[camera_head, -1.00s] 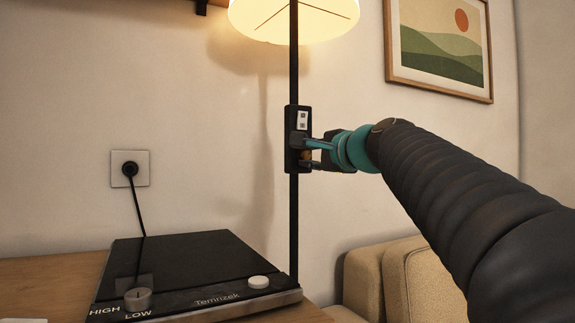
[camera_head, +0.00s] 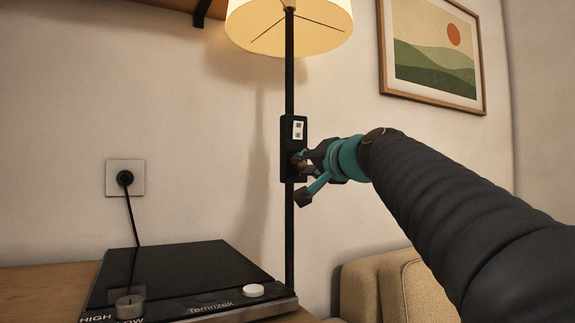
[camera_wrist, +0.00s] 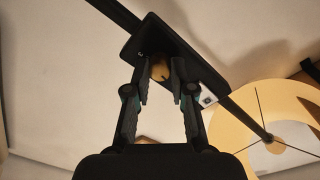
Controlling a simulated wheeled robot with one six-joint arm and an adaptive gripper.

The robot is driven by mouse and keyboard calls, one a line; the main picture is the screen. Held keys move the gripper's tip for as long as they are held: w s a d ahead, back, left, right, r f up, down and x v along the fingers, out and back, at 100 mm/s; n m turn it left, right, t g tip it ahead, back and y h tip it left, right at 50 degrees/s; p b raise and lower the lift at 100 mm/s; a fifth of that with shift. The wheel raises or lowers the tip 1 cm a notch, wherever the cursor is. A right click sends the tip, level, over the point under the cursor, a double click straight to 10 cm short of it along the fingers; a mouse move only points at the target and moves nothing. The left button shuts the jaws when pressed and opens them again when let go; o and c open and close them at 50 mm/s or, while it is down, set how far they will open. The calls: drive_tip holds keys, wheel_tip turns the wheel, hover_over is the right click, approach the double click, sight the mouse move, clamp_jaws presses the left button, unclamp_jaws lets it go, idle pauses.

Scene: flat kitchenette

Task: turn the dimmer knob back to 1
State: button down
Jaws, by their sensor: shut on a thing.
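The dimmer box (camera_head: 287,150) is a black upright block on the pole of the floor lamp (camera_head: 289,72), with a small white label near its top. The brass-coloured dimmer knob (camera_wrist: 161,68) sticks out of the box between my finger pads in the wrist view. My gripper (camera_head: 301,163) is shut on the knob, coming from the right, with its jaws rolled to a slant. My fingers hide most of the knob in the head view, and I cannot read its setting. The lamp shade (camera_head: 290,25) glows a soft yellow.
A black cooktop (camera_head: 185,280) with two knobs sits on the wooden counter (camera_head: 40,275) at lower left. A wall socket (camera_head: 125,178) with a plugged cord is behind it. A beige sofa (camera_head: 385,280) stands below my arm; a framed picture (camera_head: 435,60) hangs at upper right.

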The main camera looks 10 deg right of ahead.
drive_tip(key=shift+n, duration=0.8)
drive_tip(key=c, duration=1)
unclamp_jaws()
drive_tip(key=v, duration=1.2)
